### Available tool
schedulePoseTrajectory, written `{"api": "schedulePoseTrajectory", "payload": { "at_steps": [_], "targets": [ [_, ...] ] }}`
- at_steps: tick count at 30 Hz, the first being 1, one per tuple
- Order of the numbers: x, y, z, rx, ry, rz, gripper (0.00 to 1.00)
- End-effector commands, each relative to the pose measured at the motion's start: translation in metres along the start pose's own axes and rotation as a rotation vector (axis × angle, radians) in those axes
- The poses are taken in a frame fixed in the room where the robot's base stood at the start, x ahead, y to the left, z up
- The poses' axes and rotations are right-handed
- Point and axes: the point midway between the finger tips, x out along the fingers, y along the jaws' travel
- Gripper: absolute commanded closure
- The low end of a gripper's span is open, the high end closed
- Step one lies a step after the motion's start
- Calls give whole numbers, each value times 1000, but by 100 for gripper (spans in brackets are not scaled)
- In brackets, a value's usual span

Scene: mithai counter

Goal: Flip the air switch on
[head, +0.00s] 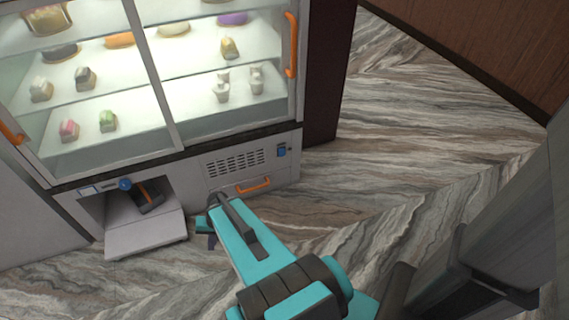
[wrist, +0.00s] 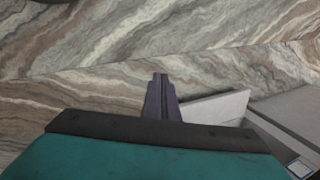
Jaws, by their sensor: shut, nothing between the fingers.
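A small blue switch (head: 282,150) sits on a plate on the pale lower panel of the display case, right of the vent grille (head: 235,162). It may be the air switch; it is unlabelled at this size, and I cannot tell its position. My gripper (head: 211,241) is shut and empty, low in front of the panel, left of and below this switch and apart from it. In the wrist view my shut fingers (wrist: 161,80) point over the bare floor.
A blue knob (head: 125,184) sits above an open compartment with a lowered flap (head: 146,236); a dark device (head: 148,197) lies inside. An orange handle (head: 254,185) is below the grille. The glass case (head: 228,115) holds sweets. Marbled floor (head: 430,130) is clear at right.

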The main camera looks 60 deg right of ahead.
Motion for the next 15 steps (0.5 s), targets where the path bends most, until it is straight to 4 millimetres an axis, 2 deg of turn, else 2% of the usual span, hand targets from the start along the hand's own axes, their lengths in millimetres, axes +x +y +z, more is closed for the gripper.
{"api": "schedulePoseTrajectory", "payload": {
  "at_steps": [1,5,11,15],
  "targets": [
    [6,8,-19,50,33,-28,100],
    [-1,24,-61,167,114,-95,100],
    [-19,58,-124,347,243,-196,100],
    [-35,89,-164,470,336,-266,100]
  ]
}}
